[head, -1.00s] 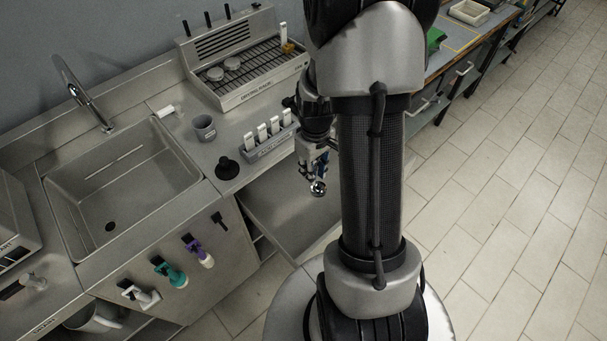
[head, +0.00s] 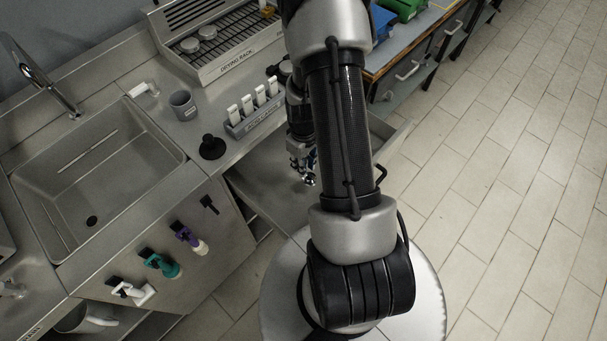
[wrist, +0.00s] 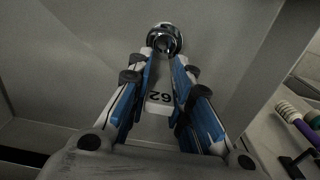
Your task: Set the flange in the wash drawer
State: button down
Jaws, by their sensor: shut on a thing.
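My gripper (head: 302,163) hangs over the open drawer (head: 257,188) below the counter. In the wrist view my gripper (wrist: 163,76) is shut on the flange (wrist: 163,38). The flange has a shiny metal ring beyond the fingertips and a white tag marked 62 between the blue-and-white fingers. In the head view the flange (head: 309,180) is a small bright spot, partly beside my arm. The grey drawer floor and walls (wrist: 85,60) surround it in the wrist view, and the drawer looks empty where visible. I cannot tell whether the ring touches the floor.
On the counter are a rack with several white-tagged parts (head: 255,108), a black plunger-like piece (head: 212,147), a grey cup (head: 183,104) and a drying rack (head: 215,45). A sink (head: 95,175) is at left. Coloured brushes (head: 160,263) hang on the cabinet front.

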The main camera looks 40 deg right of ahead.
jog(key=shift+f+b, duration=0.8)
jog(key=shift+f, duration=1.75)
jog(key=shift+f, duration=0.2)
jog(key=c, duration=1.5)
grip_release()
jog(key=shift+o, duration=0.2)
